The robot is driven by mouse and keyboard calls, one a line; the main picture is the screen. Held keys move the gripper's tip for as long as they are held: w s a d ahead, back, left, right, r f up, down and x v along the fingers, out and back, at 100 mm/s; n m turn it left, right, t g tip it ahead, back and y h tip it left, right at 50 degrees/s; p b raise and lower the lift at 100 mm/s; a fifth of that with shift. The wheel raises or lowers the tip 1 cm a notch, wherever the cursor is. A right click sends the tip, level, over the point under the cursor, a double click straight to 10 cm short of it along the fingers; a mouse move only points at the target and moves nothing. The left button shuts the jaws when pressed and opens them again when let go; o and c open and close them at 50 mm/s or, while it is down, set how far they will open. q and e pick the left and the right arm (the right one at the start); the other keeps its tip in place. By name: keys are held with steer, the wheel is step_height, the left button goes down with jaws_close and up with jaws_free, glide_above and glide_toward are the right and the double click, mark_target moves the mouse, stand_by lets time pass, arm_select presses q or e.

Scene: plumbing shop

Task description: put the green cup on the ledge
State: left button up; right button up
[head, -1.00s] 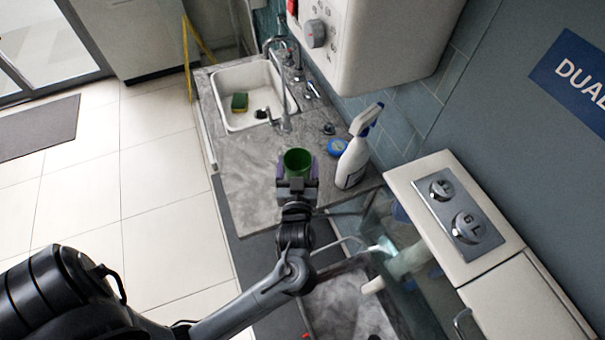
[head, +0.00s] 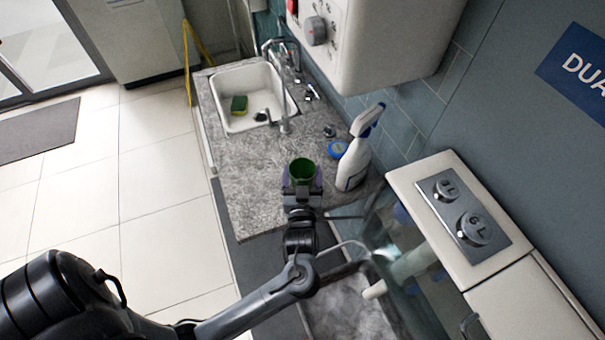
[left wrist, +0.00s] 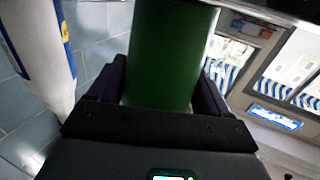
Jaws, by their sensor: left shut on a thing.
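The green cup (head: 302,169) is upright in my left gripper (head: 302,181), over the grey speckled counter in the head view. The gripper is shut on the cup, a finger on each side of it. In the left wrist view the cup (left wrist: 170,55) fills the upper middle between the purple-dark fingers (left wrist: 163,85). I cannot tell from these views whether the cup's base touches the counter. No ledge is clearly identifiable apart from the counter (head: 240,175). My right gripper is not in view.
A white wall unit (head: 385,45) overhangs the right. Counter left of the cup is clear.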

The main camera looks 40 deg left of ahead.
arm_select(q)
steer(key=shift+f, duration=0.15)
steer(key=o, duration=1)
steer(key=shift+c, duration=0.2)
steer(key=shift+p+v, duration=0.45)
steer(key=shift+v, duration=3.35)
